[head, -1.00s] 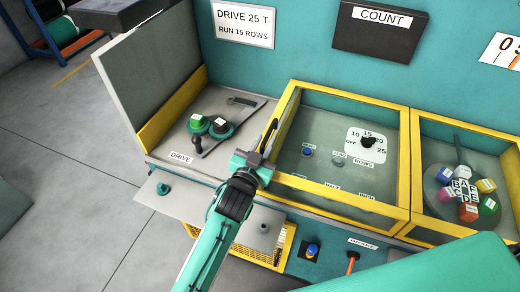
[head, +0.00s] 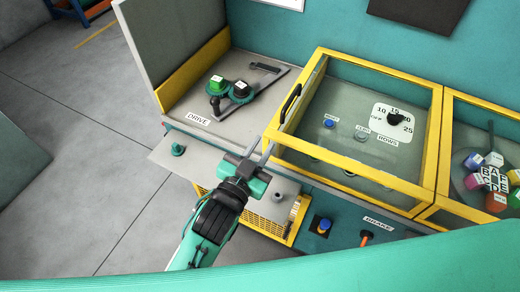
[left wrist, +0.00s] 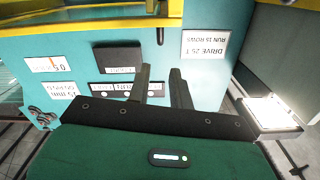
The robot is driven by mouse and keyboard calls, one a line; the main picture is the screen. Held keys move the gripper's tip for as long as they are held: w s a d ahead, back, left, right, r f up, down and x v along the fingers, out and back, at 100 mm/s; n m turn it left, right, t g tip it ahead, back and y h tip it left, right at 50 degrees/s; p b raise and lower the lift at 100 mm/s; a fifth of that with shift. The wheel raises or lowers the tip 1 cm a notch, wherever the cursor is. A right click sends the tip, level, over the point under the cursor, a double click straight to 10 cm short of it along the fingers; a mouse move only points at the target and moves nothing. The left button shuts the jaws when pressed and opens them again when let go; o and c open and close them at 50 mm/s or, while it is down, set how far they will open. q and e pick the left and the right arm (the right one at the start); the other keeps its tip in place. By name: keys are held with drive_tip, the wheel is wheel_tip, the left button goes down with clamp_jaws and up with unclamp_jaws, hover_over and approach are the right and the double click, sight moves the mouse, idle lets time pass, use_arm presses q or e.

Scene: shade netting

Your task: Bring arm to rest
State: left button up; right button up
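My left gripper (head: 258,158) is over the front edge of the machine's bench, between the DRIVE bay (head: 240,125) and the middle yellow-framed case (head: 345,180). Its two fingers are apart with nothing between them; they also show in the left wrist view (left wrist: 160,86). The case's black handle (head: 290,103) is beyond the fingertips and apart from them. The left arm reaches in from the bottom of the head view. My right gripper is not in view.
The DRIVE bay holds two round gears with green and black caps. Behind the case's clear cover is a ROWS dial (head: 394,119). A blue button (head: 323,226) and an orange-handled BRAKE lever (head: 366,237) are at the front. Open floor (head: 70,150) lies left.

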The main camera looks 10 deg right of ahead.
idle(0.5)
use_arm(q)
drive_tip(key=s+a+f+n+g+y, duration=0.25)
drive_tip(key=a+f, duration=0.25)
drive_tip(key=a, duration=0.3)
drive_tip(key=s+a+f+n+g+y, duration=0.1)
drive_tip(key=a+f+n+g+y, duration=0.1)
drive_tip(key=a+f+y, duration=0.35)
drive_tip(key=s+a+f+n+g+y, duration=0.1)
drive_tip(key=s+a+f+g, duration=0.2)
drive_tip(key=s+a, duration=0.4)
drive_tip(key=s+a+f+n+g+y, duration=0.1)
drive_tip(key=s+a+f+n+g, duration=0.2)
drive_tip(key=s+a, duration=0.4)
wheel_tip(320, 180, down, 30)
drive_tip(key=m+g, duration=0.2)
drive_tip(key=s+a+f, duration=0.1)
drive_tip(key=s+f, duration=0.8)
drive_tip(key=f, duration=0.1)
drive_tip(key=s+a+f+g, duration=0.1)
drive_tip(key=s+a+f, duration=0.1)
drive_tip(key=s+f, duration=0.8)
drive_tip(key=shift+s+a+f, duration=0.25)
drive_tip(key=shift+s+a, duration=0.05)
